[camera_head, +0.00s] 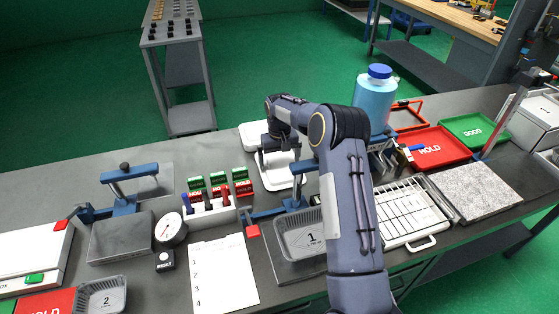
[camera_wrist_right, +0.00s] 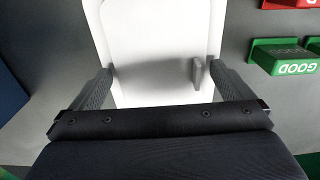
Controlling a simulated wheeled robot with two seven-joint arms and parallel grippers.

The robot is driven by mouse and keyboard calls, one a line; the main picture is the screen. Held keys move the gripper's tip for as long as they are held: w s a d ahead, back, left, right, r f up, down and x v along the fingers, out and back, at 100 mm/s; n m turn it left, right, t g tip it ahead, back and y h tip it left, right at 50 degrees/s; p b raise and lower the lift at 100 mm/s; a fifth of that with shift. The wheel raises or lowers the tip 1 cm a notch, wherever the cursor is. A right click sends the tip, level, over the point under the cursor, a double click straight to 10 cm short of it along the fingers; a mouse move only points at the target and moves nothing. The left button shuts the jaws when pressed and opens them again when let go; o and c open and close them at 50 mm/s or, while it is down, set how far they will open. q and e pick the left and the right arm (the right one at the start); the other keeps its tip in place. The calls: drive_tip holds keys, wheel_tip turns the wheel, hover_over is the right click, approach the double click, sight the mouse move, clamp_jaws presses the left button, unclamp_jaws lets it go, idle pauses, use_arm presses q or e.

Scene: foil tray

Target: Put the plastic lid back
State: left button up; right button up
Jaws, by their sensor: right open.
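My right gripper (camera_head: 279,150) hangs over a white flat piece with a raised rim (camera_head: 290,178) behind the blue-clamped fixture. In the right wrist view, my right gripper (camera_wrist_right: 160,90) is open, its fingers spread on either side of this white piece (camera_wrist_right: 150,40). A small grey tab (camera_wrist_right: 197,74) stands up between the fingers, nearer the right one, and is not gripped. I cannot tell for sure whether the white piece or the tab belongs to the plastic lid. A grey tray marked 1 (camera_head: 290,240) sits in front, partly behind my right arm. My left gripper is not in view.
A grey tray marked 2 (camera_head: 90,300) is at the front left. Green and red blocks (camera_head: 219,184) stand left of the white piece. A blue-capped bottle (camera_head: 376,95), wire rack (camera_head: 425,215) and red tray (camera_head: 438,148) are to the right. A paper sheet (camera_head: 222,275) lies in front.

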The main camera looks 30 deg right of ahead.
sight(280, 165)
wheel_tip(280, 165, up, 11)
drive_tip(key=s+a+r+t, duration=0.1)
drive_tip(key=s+a+r, duration=0.1)
drive_tip(key=s, duration=0.3)
drive_tip(key=s+a+r+t+y, duration=0.1)
drive_tip(key=s+r, duration=0.4)
drive_tip(key=s+a+r+y, duration=0.1)
drive_tip(key=s+a+r, duration=0.1)
drive_tip(key=s+r, duration=0.2)
drive_tip(key=shift+s+a+r+t+b, duration=0.15)
drive_tip(key=shift+s+a+t+b, duration=0.05)
drive_tip(key=shift+s, duration=0.35)
drive_tip(key=shift+s+a+r+t+b, duration=0.1)
drive_tip(key=shift+s+a+t+b, duration=0.1)
drive_tip(key=shift+s, duration=0.35)
drive_tip(key=s+a+f+t, duration=0.1)
drive_tip(key=s+a+f, duration=0.1)
drive_tip(key=s, duration=0.5)
drive_tip(key=s+a+f+t+y, duration=0.1)
drive_tip(key=s+a+f, duration=0.1)
drive_tip(key=s+a, duration=0.3)
drive_tip(key=s+a+f+n, duration=0.1)
drive_tip(key=s+a, duration=0.3)
drive_tip(key=s, duration=0.5)
drive_tip(key=shift+s+f+t+y, duration=0.25)
drive_tip(key=shift+f+t+y, duration=0.15)
drive_tip(key=shift+f, duration=0.5)
